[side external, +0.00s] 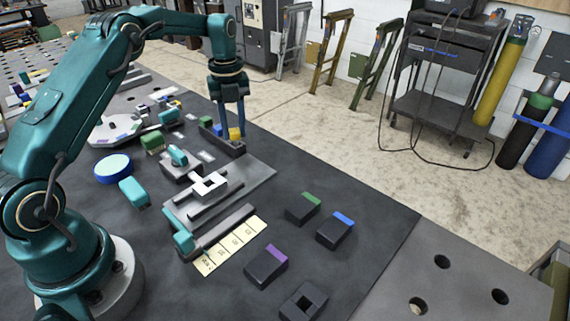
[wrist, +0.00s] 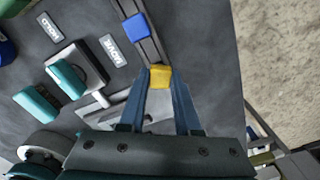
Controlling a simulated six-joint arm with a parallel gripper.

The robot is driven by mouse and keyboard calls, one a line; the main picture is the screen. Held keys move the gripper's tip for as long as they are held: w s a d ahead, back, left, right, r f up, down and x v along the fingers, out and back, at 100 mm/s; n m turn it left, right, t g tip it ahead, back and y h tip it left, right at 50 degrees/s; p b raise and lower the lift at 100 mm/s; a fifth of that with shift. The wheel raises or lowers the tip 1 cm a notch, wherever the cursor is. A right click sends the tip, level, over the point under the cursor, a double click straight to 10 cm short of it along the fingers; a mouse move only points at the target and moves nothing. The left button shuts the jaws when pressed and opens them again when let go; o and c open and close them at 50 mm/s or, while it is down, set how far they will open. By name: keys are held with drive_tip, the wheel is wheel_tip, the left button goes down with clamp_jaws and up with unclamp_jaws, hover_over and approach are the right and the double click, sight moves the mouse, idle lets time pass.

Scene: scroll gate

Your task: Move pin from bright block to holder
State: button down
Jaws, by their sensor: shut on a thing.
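My gripper (side external: 229,124) points down over a dark slotted rail (side external: 226,149) behind the grey plate. In the wrist view its two blue fingers (wrist: 160,84) close on a small yellow piece (wrist: 160,74) at the rail. I cannot tell whether this piece is the pin. The yellow piece also shows in the side view (side external: 236,134). A blue piece (wrist: 135,27) sits farther along the rail, apart from the fingers. A white block with a square hole (side external: 208,186) stands on the grey plate (side external: 252,174). No block is clearly marked as the holder.
Dark blocks with green (side external: 303,208), blue (side external: 336,230) and purple (side external: 267,266) strips stand at right. A dark block with a square hole (side external: 303,302) is in front. A teal-handled slider (wrist: 70,76) lies near labels reading MOVE (wrist: 110,48) and HOLD (wrist: 49,27).

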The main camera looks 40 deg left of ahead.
drive_tip(key=shift+f, duration=0.75)
idle(0.3)
drive_tip(key=shift+c, duration=0.2)
unclamp_jaws()
drive_tip(key=shift+r, duration=0.1)
drive_tip(key=shift+r, duration=3.4)
